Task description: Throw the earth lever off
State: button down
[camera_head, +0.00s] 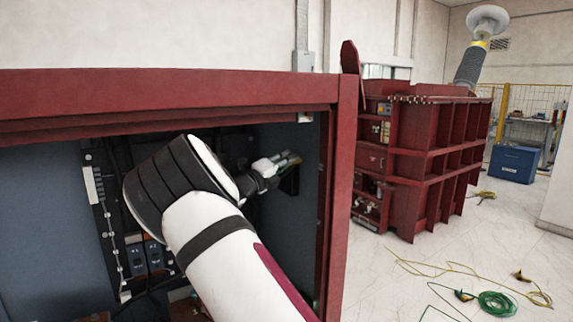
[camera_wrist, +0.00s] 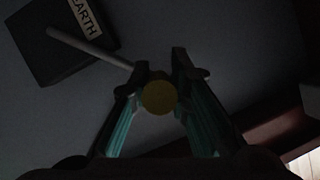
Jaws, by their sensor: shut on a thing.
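In the wrist view, a dark box (camera_wrist: 52,58) with a white "EARTH" label (camera_wrist: 84,17) is fixed on the grey panel at the upper left. The grey rod of the earth lever (camera_wrist: 88,47) runs from the box down to the right. It ends in a round yellowish knob (camera_wrist: 159,98) between my fingers. My gripper (camera_wrist: 163,76) is shut on this knob end. In the head view, my gripper (camera_head: 279,167) is inside the red cabinet, near its right inner wall. The lever is hard to make out there, and a dark shape beside the fingers may be its box.
The red cabinet frame (camera_head: 345,190) borders the opening on the right, and its top beam (camera_head: 170,95) runs above my arm. A panel with switches (camera_head: 140,258) is behind my arm. Outside, a large red transformer (camera_head: 430,150) stands, with a green cable coil (camera_head: 497,303) on the floor.

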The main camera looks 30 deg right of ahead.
jog(key=shift+r, duration=0.15)
jog(key=c, duration=1.5)
grip_release()
jog(key=v, duration=1.2)
